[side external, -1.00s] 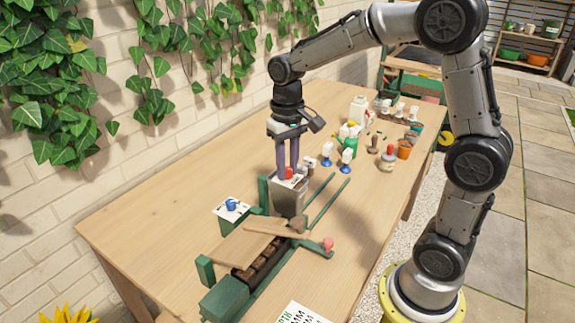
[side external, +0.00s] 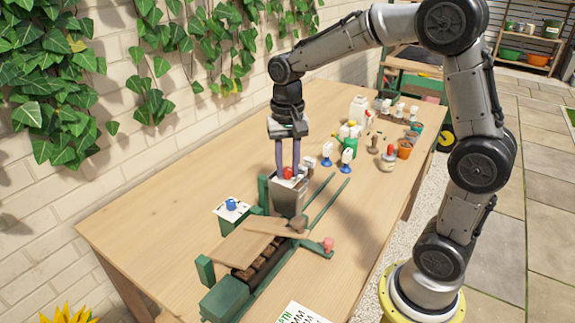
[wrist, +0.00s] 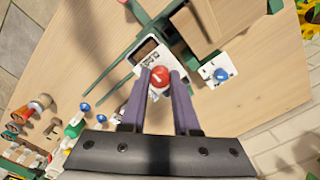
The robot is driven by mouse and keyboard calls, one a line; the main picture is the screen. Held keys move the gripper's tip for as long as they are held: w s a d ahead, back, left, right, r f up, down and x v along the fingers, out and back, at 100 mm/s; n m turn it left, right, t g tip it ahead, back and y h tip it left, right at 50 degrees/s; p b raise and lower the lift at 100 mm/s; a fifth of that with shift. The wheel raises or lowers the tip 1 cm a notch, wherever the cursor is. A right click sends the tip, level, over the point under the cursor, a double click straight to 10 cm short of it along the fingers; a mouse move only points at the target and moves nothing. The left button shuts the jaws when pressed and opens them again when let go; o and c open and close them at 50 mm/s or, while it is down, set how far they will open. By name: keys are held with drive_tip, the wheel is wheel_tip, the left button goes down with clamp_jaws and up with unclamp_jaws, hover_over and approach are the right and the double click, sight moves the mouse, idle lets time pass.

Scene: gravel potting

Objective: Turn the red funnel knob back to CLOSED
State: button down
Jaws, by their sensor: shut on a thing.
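The red funnel knob (side external: 289,173) sits on top of the grey metal funnel box (side external: 288,198), and it also shows in the wrist view (wrist: 159,77). My gripper (side external: 287,170) points straight down over the box, with its two purple fingers on either side of the knob. In the wrist view, my gripper (wrist: 160,82) is shut on the knob, and a pale mark shows on the knob's top. A white label plate (wrist: 150,57) with dark print lies beside the knob, partly hidden; its words are too small to read.
A blue knob on a white plate (side external: 231,209) stands left of the box. Green rails (side external: 320,205) and a wooden board (side external: 240,247) lie around it. A pink knob (side external: 328,243) is at front right. Bottles and pots (side external: 404,149) stand behind. The table's left side is clear.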

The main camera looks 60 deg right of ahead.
sight(288, 169)
drive_tip(key=shift+r, duration=0.1)
drive_tip(key=c, duration=0.6)
unclamp_jaws()
drive_tip(key=shift+c, duration=0.2)
wheel_tip(288, 169, up, 14)
